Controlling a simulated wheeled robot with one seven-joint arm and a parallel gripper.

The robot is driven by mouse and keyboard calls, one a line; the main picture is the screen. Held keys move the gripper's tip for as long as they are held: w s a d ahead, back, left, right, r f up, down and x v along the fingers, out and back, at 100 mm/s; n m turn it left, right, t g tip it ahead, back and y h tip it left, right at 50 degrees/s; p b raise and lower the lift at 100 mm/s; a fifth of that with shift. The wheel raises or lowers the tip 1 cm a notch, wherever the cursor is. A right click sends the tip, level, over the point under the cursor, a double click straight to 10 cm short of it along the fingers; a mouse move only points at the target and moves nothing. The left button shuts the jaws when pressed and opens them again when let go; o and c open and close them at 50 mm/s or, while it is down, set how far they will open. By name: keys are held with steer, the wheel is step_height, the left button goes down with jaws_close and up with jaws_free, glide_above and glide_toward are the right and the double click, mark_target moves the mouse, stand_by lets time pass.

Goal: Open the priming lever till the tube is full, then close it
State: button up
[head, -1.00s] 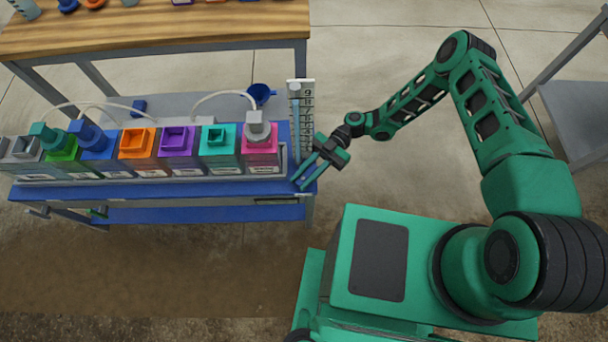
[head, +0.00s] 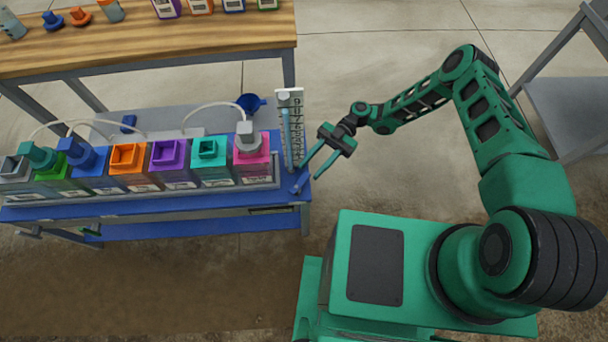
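The sight tube (head: 286,138) stands upright against a white scale board with dark marks (head: 297,125) at the right end of the blue bench. It looks light blue along much of its length, but I cannot read the exact level. A small blue piece that looks like the priming lever (head: 300,183) sits at the tube's foot, near the bench corner. Its exact position is too small to tell. My gripper (head: 311,171) is open and empty, just right of the tube's foot. Its fingers are spread and point down-left, apart from the lever as far as I can see.
A row of coloured jugs (head: 168,165) stands in a tray on the blue bench (head: 150,211), left of the tube. A blue funnel (head: 250,103) is behind them. A wooden table (head: 150,38) stands at the back, a grey table (head: 575,110) at right. Floor between is clear.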

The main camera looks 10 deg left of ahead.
steer(key=shift+v, duration=1.45)
steer(key=shift+c, duration=0.9)
